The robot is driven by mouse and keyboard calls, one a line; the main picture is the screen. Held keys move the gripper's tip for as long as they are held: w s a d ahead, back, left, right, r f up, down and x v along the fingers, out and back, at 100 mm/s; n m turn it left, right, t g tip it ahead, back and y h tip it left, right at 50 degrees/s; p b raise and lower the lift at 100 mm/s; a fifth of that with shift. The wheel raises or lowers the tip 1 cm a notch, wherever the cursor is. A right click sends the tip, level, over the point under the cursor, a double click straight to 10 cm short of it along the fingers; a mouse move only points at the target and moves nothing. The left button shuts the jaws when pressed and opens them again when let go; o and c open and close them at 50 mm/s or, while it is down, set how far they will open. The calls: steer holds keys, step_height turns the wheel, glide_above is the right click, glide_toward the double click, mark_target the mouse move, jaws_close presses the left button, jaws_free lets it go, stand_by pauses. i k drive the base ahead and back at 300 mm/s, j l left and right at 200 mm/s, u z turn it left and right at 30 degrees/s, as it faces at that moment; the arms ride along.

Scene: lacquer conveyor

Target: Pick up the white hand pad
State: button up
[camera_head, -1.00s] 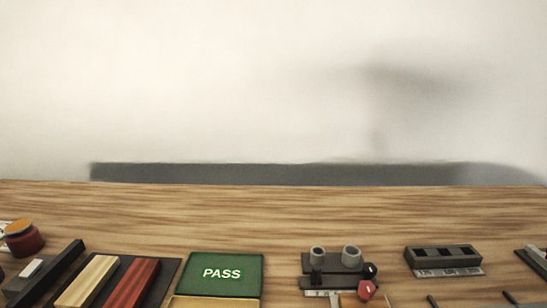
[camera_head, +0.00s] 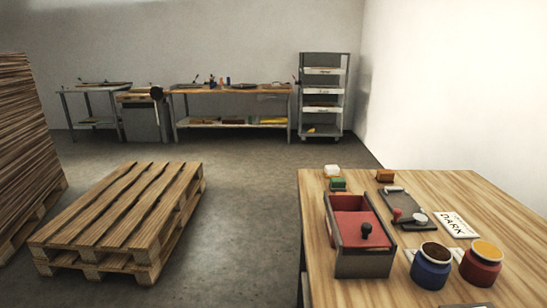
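A small white block (camera_head: 332,171), which looks like the white hand pad, lies near the far left corner of the wooden table (camera_head: 455,190) in the head view. A green block (camera_head: 338,184) sits just in front of it, and an orange-brown block (camera_head: 385,176) is to its right. The white block is small in the picture and its fine shape is not clear. My gripper is not in view.
A red-lined open box (camera_head: 345,264) with a black knob stands in front of the blocks. Open floor separates the table from a pallet (camera_head: 125,215).

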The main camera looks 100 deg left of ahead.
mark_target(330, 170)
steer(key=u, duration=2.3)
steer(key=i+j, duration=0.25)
steer(key=i, duration=0.2)
steer(key=i+j+u, duration=0.1)
steer(key=i+j, duration=0.2)
steer(key=i, duration=0.15)
steer(key=i+j, duration=0.2)
steer(key=i, duration=0.25)
steer(key=i+j+u, duration=0.1)
steer(key=i+j, duration=0.15)
steer(key=i, duration=0.25)
steer(key=i+j, duration=0.2)
steer(key=i, duration=0.25)
steer(key=u, duration=0.05)
